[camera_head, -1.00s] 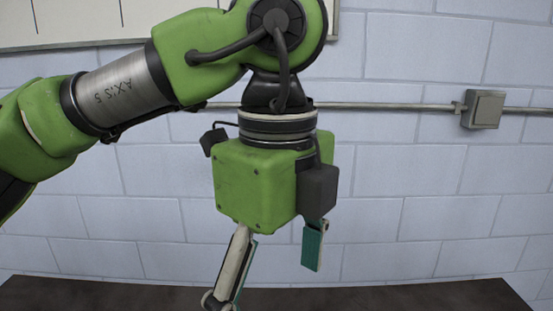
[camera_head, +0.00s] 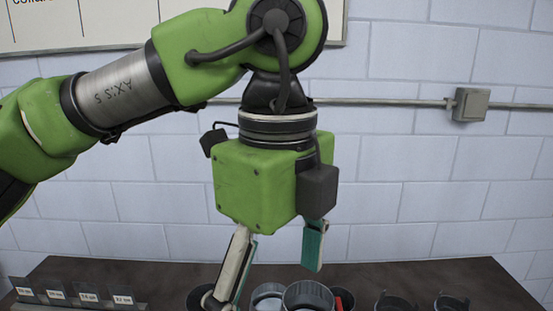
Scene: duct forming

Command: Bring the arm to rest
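My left arm comes in from the left in the head view, with a green wrist block. Its gripper (camera_head: 276,268) hangs downward with its two fingers spread wide apart and nothing between them. The fingers show in front of the back part of a dark table (camera_head: 400,273) and the grey ring-shaped parts on it. My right gripper is not in view.
Grey ring parts (camera_head: 308,296) stand at the table's front middle, beside a red item (camera_head: 344,298). More dark rings (camera_head: 396,302) stand to the right. A rack with labelled cards (camera_head: 75,296) stands at left. The table's back strip is clear.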

